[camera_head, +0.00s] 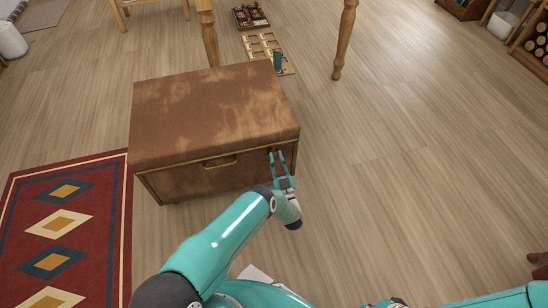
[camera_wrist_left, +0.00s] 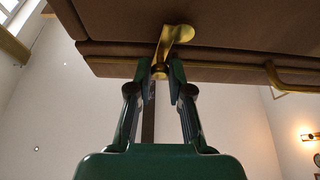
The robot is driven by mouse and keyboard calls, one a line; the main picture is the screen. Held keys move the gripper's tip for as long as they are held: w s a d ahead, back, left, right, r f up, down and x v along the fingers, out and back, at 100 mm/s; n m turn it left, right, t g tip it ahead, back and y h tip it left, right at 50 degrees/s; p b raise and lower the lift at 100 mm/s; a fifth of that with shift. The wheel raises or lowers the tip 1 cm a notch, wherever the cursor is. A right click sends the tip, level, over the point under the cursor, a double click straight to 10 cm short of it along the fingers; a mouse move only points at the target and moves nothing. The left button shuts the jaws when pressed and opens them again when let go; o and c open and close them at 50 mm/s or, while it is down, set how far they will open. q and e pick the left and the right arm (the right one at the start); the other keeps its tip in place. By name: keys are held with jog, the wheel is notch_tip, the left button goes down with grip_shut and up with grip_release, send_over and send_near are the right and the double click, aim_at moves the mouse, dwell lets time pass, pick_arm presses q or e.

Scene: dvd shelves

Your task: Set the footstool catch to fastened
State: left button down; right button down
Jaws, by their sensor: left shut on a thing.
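The brown leather footstool (camera_head: 215,115) stands on the wood floor, its lid down. A brass handle (camera_head: 220,162) is on its front face. My left gripper (camera_head: 279,158) is at the right end of that front face, just under the lid edge. In the left wrist view the brass catch (camera_wrist_left: 174,38) is a small flared lever slanting from a round pivot. In the head view the gripper mostly hides the catch. My right gripper is not visible.
A red patterned rug (camera_head: 65,225) lies left of the footstool. Behind it are wooden furniture legs (camera_head: 345,40) and a flat tan tray (camera_head: 262,45) on the floor with a teal item (camera_head: 278,61). The floor to the right is clear.

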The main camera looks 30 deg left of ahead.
pick_arm(q)
jog(key=n, duration=0.1)
jog(key=n+g+y, duration=0.1)
jog(key=n, duration=0.1)
jog(key=shift+s+a+r, duration=0.1)
jog(key=shift+s+r, duration=0.05)
jog(key=c, duration=1.1)
grip_release()
